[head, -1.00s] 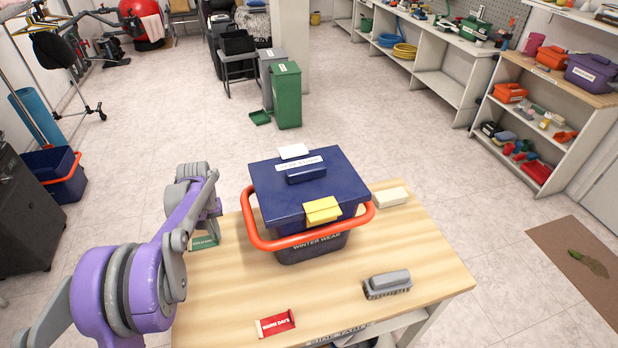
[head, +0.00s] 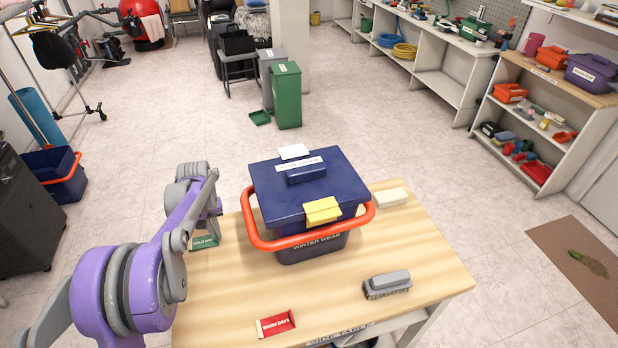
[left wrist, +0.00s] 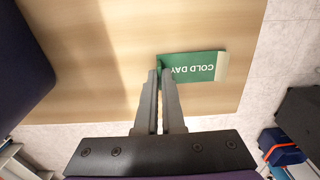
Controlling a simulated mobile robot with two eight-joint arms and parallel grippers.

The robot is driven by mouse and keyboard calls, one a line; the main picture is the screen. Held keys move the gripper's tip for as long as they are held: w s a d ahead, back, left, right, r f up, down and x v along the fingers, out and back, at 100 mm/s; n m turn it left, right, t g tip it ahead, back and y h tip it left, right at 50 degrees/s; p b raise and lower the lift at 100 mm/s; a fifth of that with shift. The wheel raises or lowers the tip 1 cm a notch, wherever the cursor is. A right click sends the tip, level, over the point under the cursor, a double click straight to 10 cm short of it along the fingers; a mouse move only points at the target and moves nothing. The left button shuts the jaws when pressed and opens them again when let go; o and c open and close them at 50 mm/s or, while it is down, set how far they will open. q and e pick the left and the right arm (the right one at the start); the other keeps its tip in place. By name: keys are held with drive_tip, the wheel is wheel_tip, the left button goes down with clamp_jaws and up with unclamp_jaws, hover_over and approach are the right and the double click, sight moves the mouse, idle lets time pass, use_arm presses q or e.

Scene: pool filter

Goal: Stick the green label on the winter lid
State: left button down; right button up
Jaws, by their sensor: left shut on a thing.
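The green label (head: 204,242), lettered "COLD DAY", is at the left edge of the wooden side table. It also shows in the left wrist view (left wrist: 200,67), with a pale strip at one end. My left gripper (left wrist: 160,75) is shut on the label's edge, and the label looks flat on or very close to the table. The winter lid (head: 335,178) is dark blue and sits on the "WINTER WEAR" bin (head: 318,245). It has a handle, a white lettered strip and a yellow latch (head: 322,210). My right gripper is out of view.
The bin's orange handle (head: 258,240) loops around its front. A red "WARM DAYS" label (head: 275,325), a grey brush (head: 387,284) and a cream block (head: 391,197) lie on the table (head: 435,260).

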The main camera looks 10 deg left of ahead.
use_arm(q)
drive_tip(key=shift+w+d+r+p, duration=0.15)
drive_tip(key=shift+r+p, duration=0.25)
drive_tip(key=shift+r, duration=0.4)
drive_tip(key=shift+w+d+r+p, duration=0.1)
drive_tip(key=shift+d+r+p, duration=0.25)
drive_tip(key=shift+r, duration=0.45)
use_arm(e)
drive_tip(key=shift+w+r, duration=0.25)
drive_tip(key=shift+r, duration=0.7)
use_arm(q)
drive_tip(key=shift+a+r, duration=0.1)
drive_tip(key=shift+r+p, duration=1.25)
drive_tip(key=shift+r, duration=1.15)
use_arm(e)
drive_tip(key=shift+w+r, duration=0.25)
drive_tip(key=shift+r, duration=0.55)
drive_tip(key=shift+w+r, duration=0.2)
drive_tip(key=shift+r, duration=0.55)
